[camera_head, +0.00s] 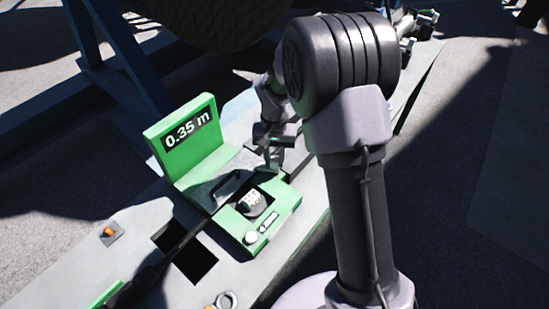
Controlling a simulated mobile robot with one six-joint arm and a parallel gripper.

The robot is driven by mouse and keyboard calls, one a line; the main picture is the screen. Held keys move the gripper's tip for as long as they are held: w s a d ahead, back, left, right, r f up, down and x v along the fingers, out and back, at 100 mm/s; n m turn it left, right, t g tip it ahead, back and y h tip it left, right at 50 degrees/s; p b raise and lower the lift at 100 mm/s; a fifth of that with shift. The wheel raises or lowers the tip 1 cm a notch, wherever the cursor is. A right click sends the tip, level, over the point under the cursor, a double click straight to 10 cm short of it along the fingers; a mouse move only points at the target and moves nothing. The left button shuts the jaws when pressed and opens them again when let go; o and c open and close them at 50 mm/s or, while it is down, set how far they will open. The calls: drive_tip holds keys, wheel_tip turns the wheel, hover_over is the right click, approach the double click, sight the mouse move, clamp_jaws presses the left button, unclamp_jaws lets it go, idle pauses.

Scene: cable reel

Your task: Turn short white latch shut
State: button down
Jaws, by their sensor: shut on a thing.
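A green measuring unit (284,204) lies on the pale bench, with a patterned wheel (252,203) in its recess. A grey hinged cover (212,186) with a handle lies beside the recess, against the display panel. My gripper (273,167) points down at the unit's far edge, its fingers close together. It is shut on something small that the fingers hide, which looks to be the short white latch. The latch's angle cannot be made out. A round white knob (250,237) sits at the unit's near corner, apart from my gripper.
A dark cable (182,238) runs toward the unit past square openings (195,262) in the bench. A small orange switch (109,232) is at left. A large reel (215,20) on a blue frame stands behind.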

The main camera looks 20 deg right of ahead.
sight(274, 158)
drive_tip(key=m, duration=0.6)
drive_tip(key=shift+b, duration=0.35)
drive_tip(key=shift+m, duration=0.4)
drive_tip(key=c, duration=1.2)
unclamp_jaws()
drive_tip(key=shift+o, duration=0.2)
wheel_tip(274, 158, up, 17)
drive_tip(key=p, duration=0.6)
drive_tip(key=shift+r+p, duration=0.2)
drive_tip(key=shift+p, duration=0.1)
